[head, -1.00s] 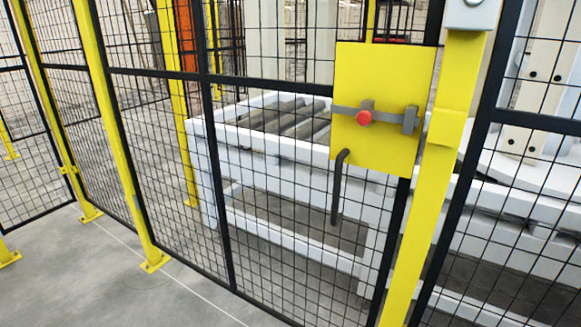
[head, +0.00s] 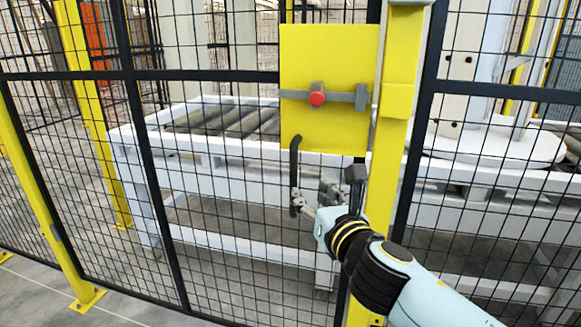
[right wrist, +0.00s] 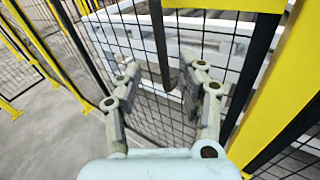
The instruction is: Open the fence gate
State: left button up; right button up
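The gate is black wire mesh with a yellow latch plate (head: 330,60). A grey bolt bar (head: 345,95) with a red knob (head: 317,98) crosses the plate. A dark handle (head: 294,168) hangs down from the plate's lower left. My right gripper (head: 308,197) is beside the handle's lower part, below the plate. In the right wrist view the gripper (right wrist: 163,75) has its fingers spread, and the handle (right wrist: 161,42) reaches down between them, closer to the right finger. Contact is not clear. My left gripper is not in view.
A yellow post (head: 396,130) stands right of the gate, with more mesh fence beyond it. White conveyor frames (head: 230,240) stand behind the mesh. Grey floor (head: 140,310) is clear at the lower left.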

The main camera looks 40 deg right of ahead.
aim_at(295, 162)
jog(key=shift+n+t, duration=0.3)
jog(key=shift+n, duration=0.2)
jog(key=r+x, duration=0.1)
jog(key=x, duration=0.6)
jog(key=r+x, duration=0.1)
jog(key=x, duration=0.3)
jog(key=shift+d+r, duration=0.1)
jog(key=shift+r, duration=0.25)
jog(key=shift+s, duration=0.1)
grip_shut()
jog(key=shift+f, duration=0.1)
